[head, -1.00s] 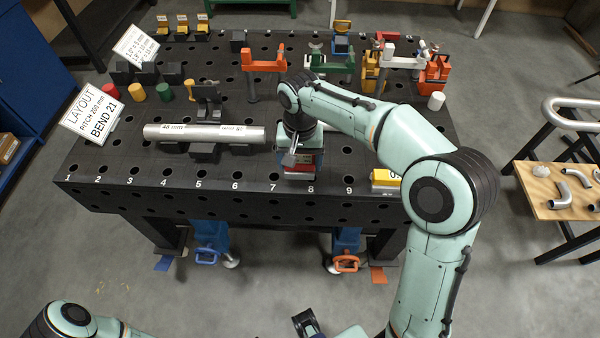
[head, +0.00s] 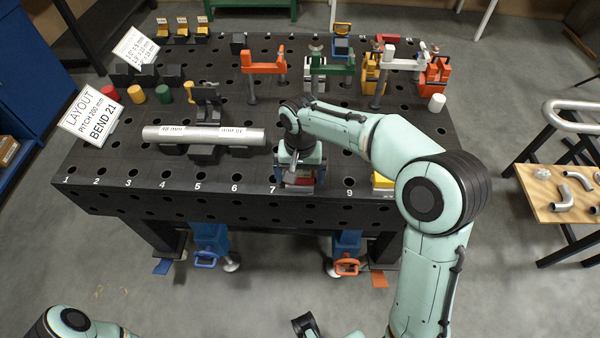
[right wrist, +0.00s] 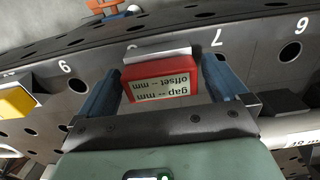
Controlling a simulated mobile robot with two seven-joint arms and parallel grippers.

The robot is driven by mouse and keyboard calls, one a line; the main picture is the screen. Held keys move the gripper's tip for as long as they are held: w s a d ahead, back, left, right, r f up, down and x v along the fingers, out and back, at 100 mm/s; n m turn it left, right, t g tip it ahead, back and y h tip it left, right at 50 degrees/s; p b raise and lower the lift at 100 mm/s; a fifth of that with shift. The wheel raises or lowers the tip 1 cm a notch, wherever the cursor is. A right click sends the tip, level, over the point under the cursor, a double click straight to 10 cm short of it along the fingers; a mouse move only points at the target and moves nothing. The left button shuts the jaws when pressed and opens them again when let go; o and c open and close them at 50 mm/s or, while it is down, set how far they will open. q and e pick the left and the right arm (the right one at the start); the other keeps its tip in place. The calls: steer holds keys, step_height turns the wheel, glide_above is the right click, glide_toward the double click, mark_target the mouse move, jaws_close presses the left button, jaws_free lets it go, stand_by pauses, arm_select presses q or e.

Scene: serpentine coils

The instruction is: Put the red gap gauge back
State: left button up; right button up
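The red gap gauge (right wrist: 160,84), a small red block with a white label and a pale metal plate on its far side, is between the two blue fingers of my right gripper (right wrist: 163,72) in the right wrist view. The fingers flank it closely, and it moves with them. In the head view the gauge (head: 298,179) is low at the bench's front edge, between marks 7 and 9, partly hidden by my right gripper (head: 300,172). I cannot tell whether it touches the bench. My left gripper is not clearly in view; only part of that arm shows at bottom left.
A yellow block (head: 382,181) sits near mark 9, beside my right forearm. A labelled metal tube (head: 205,135) lies on dark supports to the left. Orange (head: 263,66) and green (head: 332,68) clamp-like fixtures stand behind. The front strip (head: 120,182) left of the tube supports is clear.

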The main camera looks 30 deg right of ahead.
mark_target(300, 173)
step_height(300, 173, up, 12)
steer(key=p, duration=0.2)
steer(key=shift+r, duration=0.2)
stand_by(0.7)
